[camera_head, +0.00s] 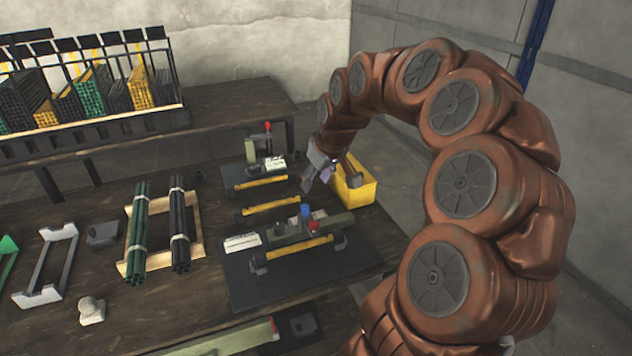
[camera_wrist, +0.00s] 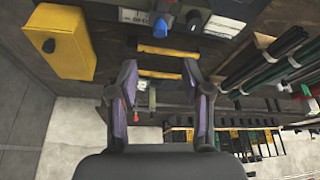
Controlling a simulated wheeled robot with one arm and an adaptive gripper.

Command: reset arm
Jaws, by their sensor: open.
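My copper-coloured arm arcs from the right side of the head view. My gripper (camera_head: 322,172) hangs at its end, above the bench and just left of a yellow box. In the wrist view my gripper (camera_wrist: 160,92) has its two purple-lined fingers spread wide apart, with nothing between them. Past the fingertips lie yellow bars, one of them (camera_wrist: 160,74) between the fingers.
The yellow box (camera_head: 358,190) stands at the bench's right edge, close to my gripper. Bundles of green rods (camera_head: 137,230) and black rods (camera_head: 180,225) lie on a wooden holder at left. A rack (camera_head: 90,122) of rods stands behind on another table.

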